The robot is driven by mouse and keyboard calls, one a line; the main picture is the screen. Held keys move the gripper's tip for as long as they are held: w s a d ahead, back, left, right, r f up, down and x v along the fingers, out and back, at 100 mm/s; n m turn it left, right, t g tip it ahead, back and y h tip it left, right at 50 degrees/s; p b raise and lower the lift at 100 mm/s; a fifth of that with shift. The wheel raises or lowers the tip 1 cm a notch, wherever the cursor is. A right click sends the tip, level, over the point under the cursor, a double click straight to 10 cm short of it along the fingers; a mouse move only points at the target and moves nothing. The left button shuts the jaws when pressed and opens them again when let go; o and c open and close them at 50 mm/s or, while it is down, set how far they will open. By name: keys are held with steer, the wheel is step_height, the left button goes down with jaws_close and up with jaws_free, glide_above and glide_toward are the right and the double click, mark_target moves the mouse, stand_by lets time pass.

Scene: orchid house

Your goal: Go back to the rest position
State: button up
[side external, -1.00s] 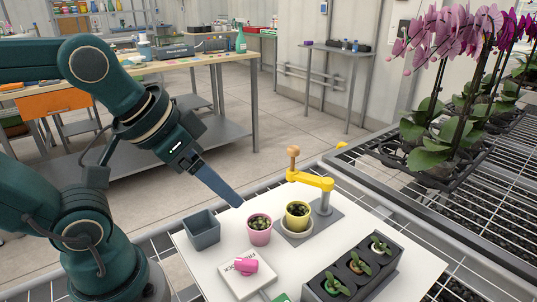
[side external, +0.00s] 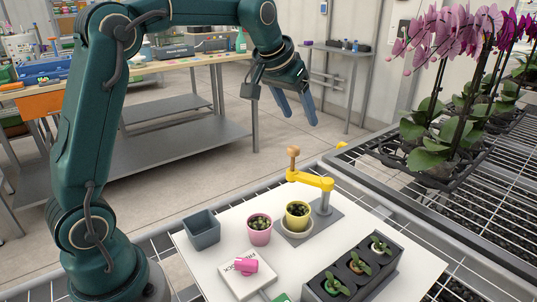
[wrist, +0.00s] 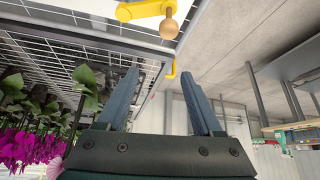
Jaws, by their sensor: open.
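My gripper (side external: 297,108) is raised high above the back of the white work board (side external: 208,266), with its two blue fingers apart and nothing between them. In the wrist view, the open fingers (wrist: 163,95) also show empty. Below it stand a yellow lever with a wooden knob (side external: 311,179), a yellow pot (side external: 298,217) on a pale saucer, and a pink pot (side external: 259,231). The gripper touches none of them. The lever's knob (wrist: 169,29) shows at the top of the wrist view.
On the board are a grey bin (side external: 202,231), a white box (side external: 243,279) with a pink object (side external: 246,265) on it, and a black tray (side external: 345,284) with several small plants. Tall orchids (side external: 455,100) stand at right. Air around the gripper is clear.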

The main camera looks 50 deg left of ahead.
mark_target(295, 147)
steer(key=f, duration=0.1)
steer(key=a+f, duration=0.1)
steer(key=shift+w+f+g, duration=0.2)
steer(key=shift+f+g, duration=0.1)
steer(key=shift+f, duration=2.85)
steer(key=c, duration=0.7)
